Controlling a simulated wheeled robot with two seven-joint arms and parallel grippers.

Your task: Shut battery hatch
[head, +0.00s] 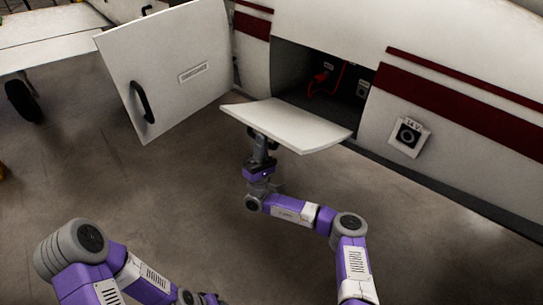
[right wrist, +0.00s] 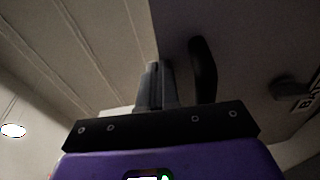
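The battery hatch (head: 292,126) is a white curved panel hanging open, nearly level, below the dark battery bay (head: 318,82) in the white aircraft side. My right gripper (head: 262,145) is under the hatch, near its left outer part. In the right wrist view, its grey fingers (right wrist: 157,85) are close together with nothing visible between them. They point up at the hatch's underside, beside a black handle (right wrist: 203,70). I cannot tell whether they touch the handle or panel. My left gripper (head: 208,298) is only partly visible at the bottom edge, too little to read.
A large white door (head: 170,65) with a black handle (head: 142,102) stands open left of the bay. Red cabling (head: 322,82) shows inside the bay. A round black socket (head: 408,136) is on the fuselage to the right. Open grey floor lies around my arms.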

